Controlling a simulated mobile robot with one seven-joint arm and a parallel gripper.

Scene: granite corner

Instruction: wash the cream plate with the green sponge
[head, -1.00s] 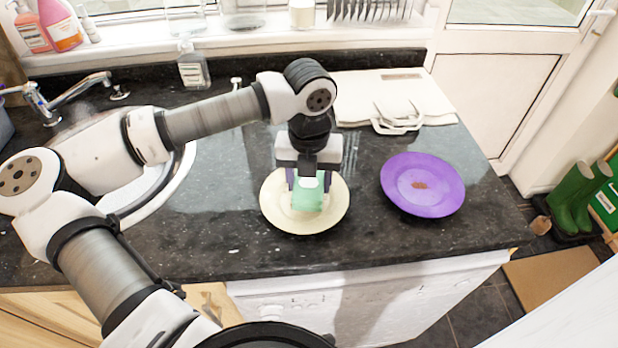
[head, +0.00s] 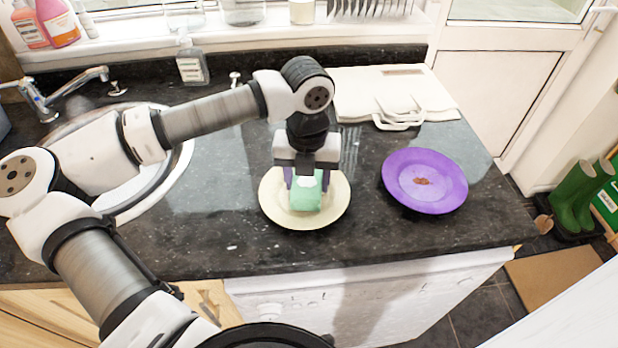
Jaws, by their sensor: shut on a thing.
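The cream plate (head: 335,210) lies flat on the dark granite worktop, in the middle of the head view. The green sponge (head: 306,194) is over the middle of the plate. My gripper (head: 305,182) points down over the plate and is shut on the sponge, with a finger at either side of it. The sponge looks to be on the plate, but its underside is hidden. It covers the plate's centre, so I cannot tell whether any mark is under it.
A purple plate (head: 440,193) with a brown-red smear lies to the right on the worktop (head: 400,235). Behind it is a cream folded bag or board (head: 365,92) with handles. A round sink (head: 178,170) and tap (head: 70,88) are at left. A bottle (head: 191,63) stands at the back.

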